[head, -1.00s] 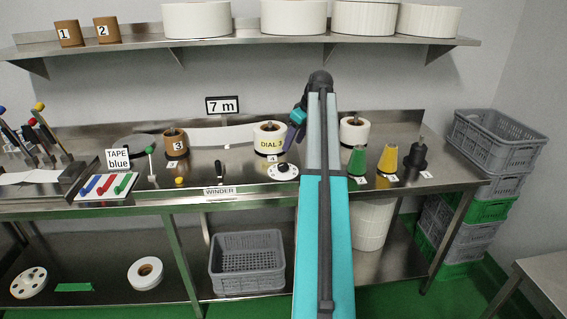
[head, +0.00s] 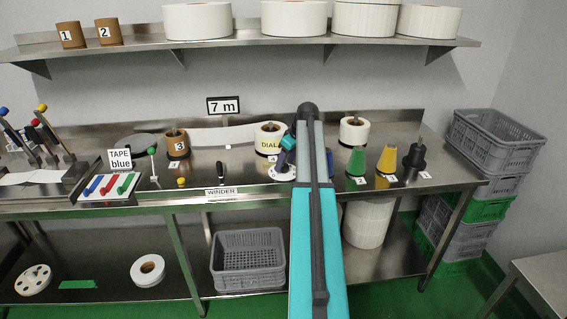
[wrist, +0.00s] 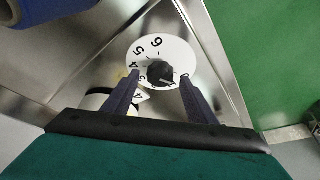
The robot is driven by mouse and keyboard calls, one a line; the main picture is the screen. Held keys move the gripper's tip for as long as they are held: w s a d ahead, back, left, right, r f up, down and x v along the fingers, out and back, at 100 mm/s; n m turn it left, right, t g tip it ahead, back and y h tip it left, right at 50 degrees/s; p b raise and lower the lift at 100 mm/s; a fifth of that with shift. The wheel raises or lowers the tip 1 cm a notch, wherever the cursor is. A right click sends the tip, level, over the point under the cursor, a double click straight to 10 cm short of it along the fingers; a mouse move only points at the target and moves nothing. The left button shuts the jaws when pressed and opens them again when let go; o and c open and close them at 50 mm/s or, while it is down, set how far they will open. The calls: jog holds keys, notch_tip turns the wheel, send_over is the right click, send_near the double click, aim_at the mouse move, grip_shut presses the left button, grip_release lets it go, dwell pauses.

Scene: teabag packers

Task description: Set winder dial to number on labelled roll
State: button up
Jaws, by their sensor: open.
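The winder dial (wrist: 147,50) is a white disc with black numbers, 6, 5 and 4 among them, and a black centre knob (wrist: 160,72). In the head view the dial (head: 278,174) is partly covered by my gripper (head: 286,160). In the wrist view my gripper (wrist: 159,78) is open, its fingertips on either side of the knob as seen; contact cannot be told. Where the knob points is unclear.
A WINDER sign (head: 224,191) is on the bench front left of the dial. A brown core (head: 177,144) marked 3 stands behind. A "7 m" sign (head: 223,105) is at the back.

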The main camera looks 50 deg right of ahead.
jog(key=shift+w+f, duration=0.2)
jog(key=shift+f, duration=0.15)
